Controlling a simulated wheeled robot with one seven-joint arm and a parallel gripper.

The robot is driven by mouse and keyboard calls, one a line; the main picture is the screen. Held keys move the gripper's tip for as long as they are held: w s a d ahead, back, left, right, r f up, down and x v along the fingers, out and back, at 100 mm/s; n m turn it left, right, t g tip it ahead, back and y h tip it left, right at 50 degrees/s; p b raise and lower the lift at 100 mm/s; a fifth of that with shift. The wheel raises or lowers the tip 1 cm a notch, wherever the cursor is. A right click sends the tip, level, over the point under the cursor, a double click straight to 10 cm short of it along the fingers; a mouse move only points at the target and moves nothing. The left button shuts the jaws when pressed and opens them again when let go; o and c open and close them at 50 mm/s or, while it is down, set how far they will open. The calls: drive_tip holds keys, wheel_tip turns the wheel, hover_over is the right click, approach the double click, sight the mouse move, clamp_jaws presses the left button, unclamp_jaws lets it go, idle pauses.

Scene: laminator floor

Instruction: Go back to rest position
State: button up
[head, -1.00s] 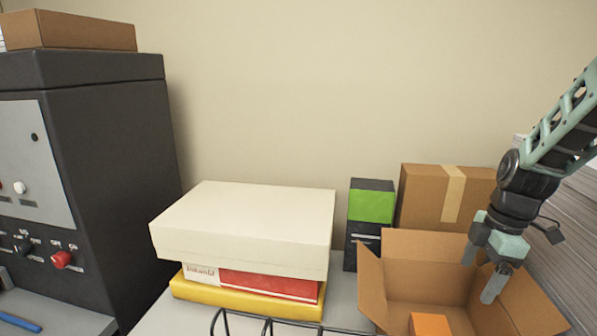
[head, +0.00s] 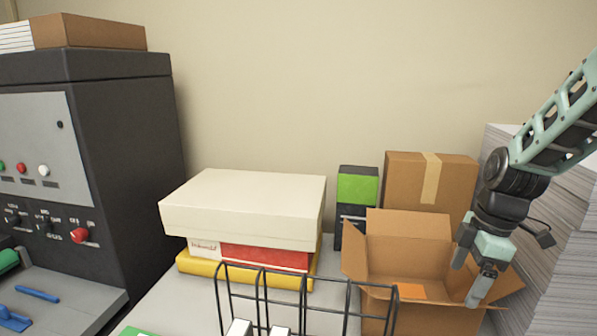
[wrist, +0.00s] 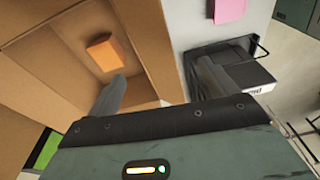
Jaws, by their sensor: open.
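My gripper (head: 470,274) is open and empty at the right of the head view. It hangs fingers-down over the right side of an open cardboard box (head: 400,318). In the wrist view the two fingers (wrist: 160,85) are spread apart with nothing between them. One finger shows against the box's inside and the other outside its wall. An orange block (head: 408,291) lies in the box, apart from the fingers. It also shows in the wrist view (wrist: 104,53).
Left of the box stand a black wire rack (head: 305,283) and a stack topped by a white box (head: 245,205). Behind are a closed carton (head: 405,180) and a green-black box (head: 357,186). Paper stacks (head: 565,215) stand right. A dark machine (head: 125,150) stands left.

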drive_tip(key=s+a+f+m+b, duration=0.3)
drive_tip(key=s+a+m+b, duration=0.15)
drive_tip(key=s+a, duration=0.75)
drive_tip(key=s+a+f+m+b, duration=0.1)
drive_tip(key=s+a+b, duration=0.1)
drive_tip(key=s, duration=0.3)
drive_tip(key=s+a+f+m+h+b, duration=0.1)
drive_tip(key=s+a+f+b, duration=0.1)
drive_tip(key=s, duration=0.3)
drive_tip(key=shift+s+a+f+m, duration=0.2)
drive_tip(key=shift+s+a+m, duration=0.2)
drive_tip(key=shift+a, duration=0.2)
